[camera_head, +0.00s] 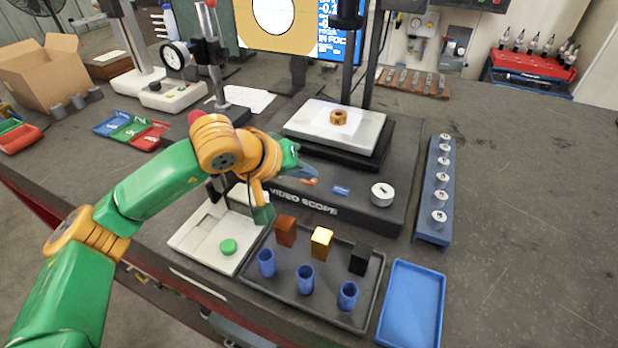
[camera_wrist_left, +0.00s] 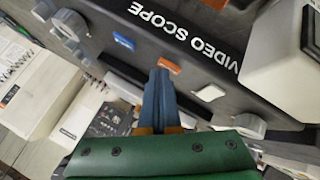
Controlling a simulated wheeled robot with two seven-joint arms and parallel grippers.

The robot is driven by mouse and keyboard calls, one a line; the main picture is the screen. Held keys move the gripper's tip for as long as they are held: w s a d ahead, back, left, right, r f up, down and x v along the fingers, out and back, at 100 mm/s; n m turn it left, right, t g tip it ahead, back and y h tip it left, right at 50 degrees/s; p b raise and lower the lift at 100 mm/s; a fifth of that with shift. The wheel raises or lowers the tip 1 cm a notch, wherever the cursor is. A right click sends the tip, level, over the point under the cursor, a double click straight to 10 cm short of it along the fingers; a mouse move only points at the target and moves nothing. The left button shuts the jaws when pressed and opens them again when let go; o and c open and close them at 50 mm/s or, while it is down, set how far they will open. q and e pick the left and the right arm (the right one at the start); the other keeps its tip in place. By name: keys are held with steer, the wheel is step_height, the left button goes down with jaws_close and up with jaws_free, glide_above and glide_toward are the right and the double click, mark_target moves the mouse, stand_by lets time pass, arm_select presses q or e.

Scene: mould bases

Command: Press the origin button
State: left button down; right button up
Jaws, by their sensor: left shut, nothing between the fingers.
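The dark video scope base (camera_head: 385,208) carries an orange button (camera_head: 310,182) and a blue button (camera_head: 341,190) on its front face. The left wrist view also shows the orange button (camera_wrist_left: 169,66) and the blue button (camera_wrist_left: 123,41). I cannot read a label saying origin on either. My left gripper (camera_head: 308,171) is shut and empty, its fingers close to the orange button. In the left wrist view its blue fingertips (camera_wrist_left: 159,72) appear just beside and below that button; I cannot tell whether they touch. My right gripper is not in view.
A white device with a green button (camera_head: 228,247) stands below my left forearm. A dark tray (camera_head: 335,314) with blocks and blue cups, a blue tray (camera_head: 412,305) and a blue rack of weights (camera_head: 434,225) are nearby. A brown ring (camera_head: 339,117) lies on the scope stage.

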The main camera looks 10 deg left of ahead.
arm_select(q)
steer(key=shift+r, duration=0.65)
steer(key=shift+r+p, duration=1.9)
steer(key=shift+r, duration=0.6)
steer(key=shift+r, duration=0.1)
